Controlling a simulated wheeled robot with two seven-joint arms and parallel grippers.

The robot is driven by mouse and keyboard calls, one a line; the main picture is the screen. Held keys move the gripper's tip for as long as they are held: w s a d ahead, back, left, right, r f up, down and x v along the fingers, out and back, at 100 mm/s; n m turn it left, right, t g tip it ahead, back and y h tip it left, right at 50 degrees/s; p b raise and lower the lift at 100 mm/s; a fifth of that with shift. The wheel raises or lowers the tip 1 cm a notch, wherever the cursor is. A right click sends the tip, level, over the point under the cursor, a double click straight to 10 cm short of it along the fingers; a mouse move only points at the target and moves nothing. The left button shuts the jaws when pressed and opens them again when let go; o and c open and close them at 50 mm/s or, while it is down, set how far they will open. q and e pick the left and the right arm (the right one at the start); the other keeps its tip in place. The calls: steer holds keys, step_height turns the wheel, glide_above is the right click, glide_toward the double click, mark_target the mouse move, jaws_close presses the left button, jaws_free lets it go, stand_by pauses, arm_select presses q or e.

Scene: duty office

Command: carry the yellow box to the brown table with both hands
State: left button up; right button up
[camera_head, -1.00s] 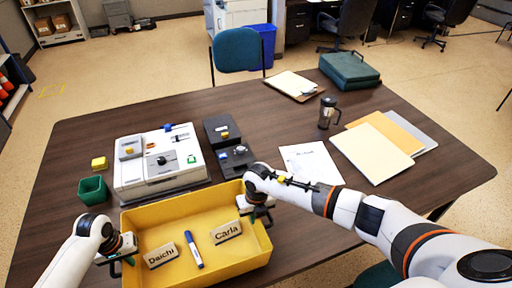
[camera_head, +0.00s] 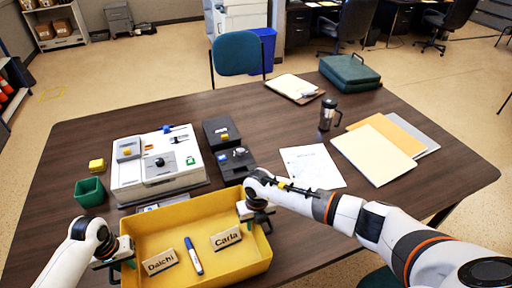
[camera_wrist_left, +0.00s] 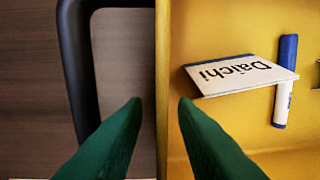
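The yellow box (camera_head: 200,275) is an open tray low in the head view, at the near side of the brown table (camera_head: 290,245). It holds a Daichi nameplate (camera_head: 161,262), a Carla nameplate (camera_head: 227,238) and a blue-capped marker (camera_head: 194,256). My left gripper (camera_head: 118,266) is at its left wall. In the left wrist view the green fingers (camera_wrist_left: 160,105) stand on either side of that wall (camera_wrist_left: 162,60), beside a black loop (camera_wrist_left: 80,70). My right gripper (camera_head: 258,216) is at the right wall, its fingertips partly hidden. Both seem to hold the box.
Behind the box are a white device (camera_head: 158,175), dark boxes (camera_head: 221,133), a green cup (camera_head: 89,192) and a yellow block (camera_head: 96,165). Papers (camera_head: 312,166), folders (camera_head: 375,152), a mug (camera_head: 328,114) and a green case (camera_head: 350,71) lie further right. The table's right end is bare.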

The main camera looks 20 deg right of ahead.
steer(key=shift+r, duration=0.25)
arm_select(q)
step_height(320, 180, up, 10)
steer(key=shift+a+r, duration=0.2)
steer(key=shift+a, duration=0.2)
arm_select(e)
step_height(320, 180, up, 12)
steer(key=shift+d+f, duration=0.25)
steer(key=shift+d, duration=0.15)
arm_select(q)
steer(key=shift+f, duration=0.1)
